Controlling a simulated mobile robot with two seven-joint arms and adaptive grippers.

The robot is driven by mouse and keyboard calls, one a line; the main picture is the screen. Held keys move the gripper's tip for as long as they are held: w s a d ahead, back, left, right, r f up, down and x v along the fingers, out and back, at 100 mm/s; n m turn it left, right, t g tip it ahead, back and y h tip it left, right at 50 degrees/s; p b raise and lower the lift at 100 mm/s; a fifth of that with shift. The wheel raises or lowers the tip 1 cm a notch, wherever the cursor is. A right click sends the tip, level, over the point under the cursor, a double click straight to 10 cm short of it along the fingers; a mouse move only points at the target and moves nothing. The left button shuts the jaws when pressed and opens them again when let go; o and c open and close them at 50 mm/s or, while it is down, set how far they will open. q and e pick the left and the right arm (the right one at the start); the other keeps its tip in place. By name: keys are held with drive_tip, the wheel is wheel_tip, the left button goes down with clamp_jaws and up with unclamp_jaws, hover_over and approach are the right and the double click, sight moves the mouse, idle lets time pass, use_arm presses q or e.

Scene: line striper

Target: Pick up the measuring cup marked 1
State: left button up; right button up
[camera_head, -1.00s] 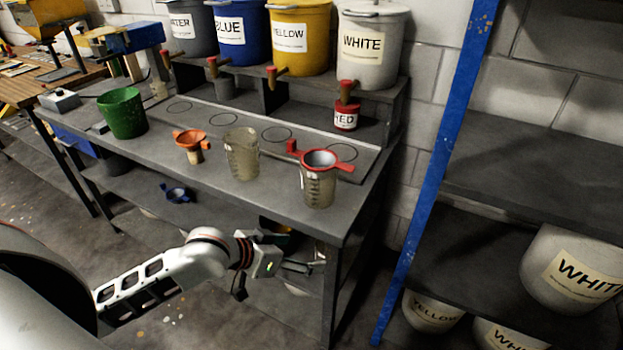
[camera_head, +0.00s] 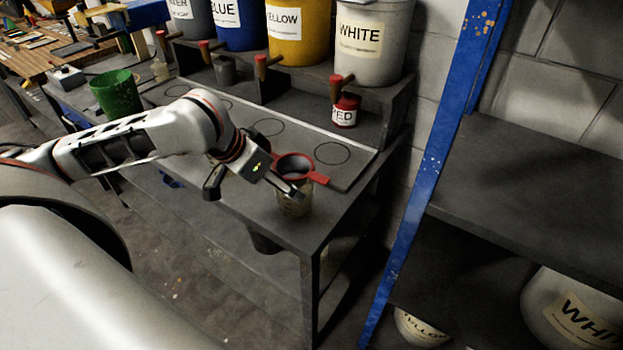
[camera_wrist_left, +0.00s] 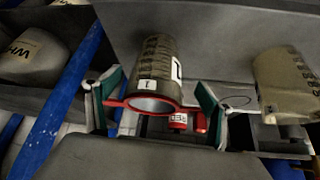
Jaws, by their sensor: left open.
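The clear measuring cup (camera_head: 293,206) stands near the front right corner of the grey bench, with a red strainer (camera_head: 295,165) on its rim. In the left wrist view the cup (camera_wrist_left: 158,62) carries a label marked 1, and the strainer's red ring (camera_wrist_left: 150,106) surrounds its mouth. My left gripper (camera_head: 284,191) is open at the cup. In the wrist view its two fingers (camera_wrist_left: 155,98) are on either side of the cup and ring. Contact with the red handles cannot be told. My right gripper is not in view.
A second measuring cup (camera_wrist_left: 287,82) is beside it in the wrist view. A small red can (camera_head: 345,110) stands behind, under the white bucket (camera_head: 368,45). A green bucket (camera_head: 115,94) is at the left. A blue shelf post (camera_head: 430,175) rises right of the bench.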

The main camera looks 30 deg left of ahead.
use_arm(q)
drive_tip(key=shift+x, duration=0.75)
drive_tip(key=shift+w+d+f, duration=0.25)
drive_tip(key=shift+w+f, duration=0.1)
drive_tip(key=shift+f, duration=0.25)
drive_tip(key=x, duration=0.4)
drive_tip(key=shift+d, duration=0.15)
drive_tip(key=shift+w+f, duration=0.25)
drive_tip(key=shift+f, duration=0.15)
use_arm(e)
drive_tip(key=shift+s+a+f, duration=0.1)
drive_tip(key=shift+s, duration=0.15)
use_arm(q)
drive_tip(key=c, duration=1.2)
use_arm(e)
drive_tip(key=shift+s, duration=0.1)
